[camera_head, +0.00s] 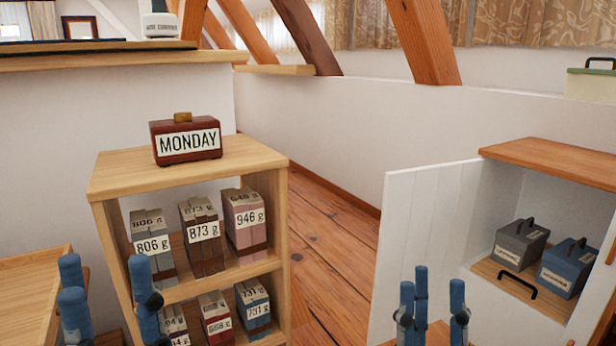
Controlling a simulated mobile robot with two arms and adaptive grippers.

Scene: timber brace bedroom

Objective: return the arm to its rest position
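My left gripper (108,300) is at the bottom left, in front of the small wooden shelf (110,178). Its blue fingers stand upright and well apart, with nothing seen between them. My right gripper (433,312) is at the bottom, to the right of the shelf and in front of the white cabinet door (425,220). Its blue fingers point up and stand apart, with no object between them. The arms behind both grippers are mostly cut off by the lower edge of the picture.
A MONDAY block (187,140) tops the shelf, which holds several weight-labelled cartons (201,236). The white cabinet stands open and holds a grey box (521,243) and a blue box (566,268). A wooden tray-like surface (30,285) is at left. Bare floor (330,250) lies between shelf and cabinet.

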